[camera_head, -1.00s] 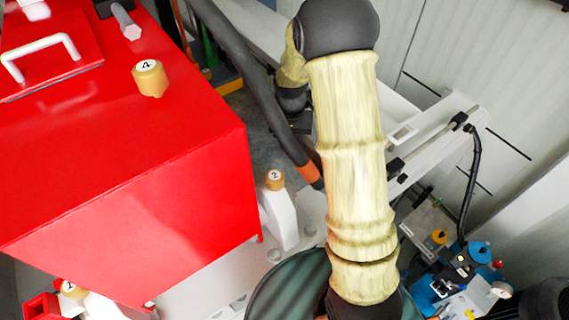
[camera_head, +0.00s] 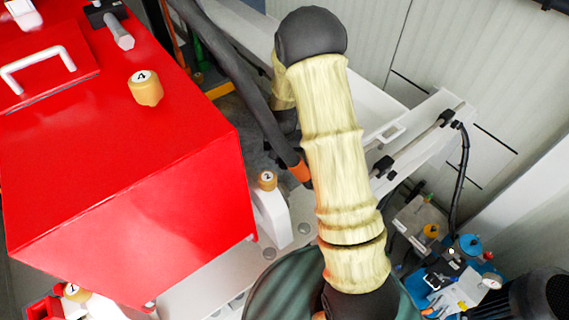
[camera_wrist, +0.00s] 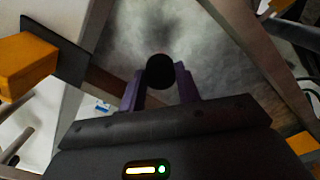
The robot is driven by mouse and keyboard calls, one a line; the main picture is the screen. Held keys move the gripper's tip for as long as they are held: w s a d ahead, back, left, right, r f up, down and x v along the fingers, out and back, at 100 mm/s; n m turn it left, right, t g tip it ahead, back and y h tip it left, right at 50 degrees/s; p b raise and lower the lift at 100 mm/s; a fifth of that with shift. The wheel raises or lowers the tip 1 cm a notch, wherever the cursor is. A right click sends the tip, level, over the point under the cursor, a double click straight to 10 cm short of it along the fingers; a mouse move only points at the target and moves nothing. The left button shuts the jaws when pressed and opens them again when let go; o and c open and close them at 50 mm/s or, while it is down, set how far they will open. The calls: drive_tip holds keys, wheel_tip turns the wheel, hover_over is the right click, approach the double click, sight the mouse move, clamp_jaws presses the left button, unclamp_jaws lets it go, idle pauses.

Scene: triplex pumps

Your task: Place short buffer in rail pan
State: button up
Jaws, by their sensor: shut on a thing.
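In the wrist view my gripper (camera_wrist: 160,78) has its two purple fingers closed on a dark round-ended piece, which I take for the short buffer (camera_wrist: 160,68). Only its round black end shows clearly. It is held above a blurred grey floor. In the head view my pale-sleeved arm hides the gripper and the held piece. A white trough-like part (camera_head: 371,103) lies behind the arm, beside a white beam with a dark rail; I cannot tell for sure whether it is the rail pan.
A large red housing (camera_head: 120,150) fills the left. A tan cap marked 4 (camera_head: 145,88) stands on it, and one marked 2 (camera_head: 267,180) stands beside it. A dark hose (camera_head: 236,72) runs near my arm. Blue equipment (camera_head: 470,245) stands lower right. An orange block (camera_wrist: 28,65) shows in the wrist view.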

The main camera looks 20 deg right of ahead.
sight(284, 165)
drive_tip(key=shift+f+p, duration=0.55)
drive_tip(key=shift+f, duration=1.35)
drive_tip(key=shift+f, duration=0.1)
drive_tip(key=o, duration=1)
drive_tip(key=shift+w+d, duration=0.1)
drive_tip(key=shift+c, duration=0.2)
drive_tip(key=shift+r, duration=0.2)
drive_tip(key=shift+r+b, duration=0.3)
drive_tip(key=shift+r, duration=0.2)
wheel_tip(284, 165, up, 11)
drive_tip(key=b, duration=0.3)
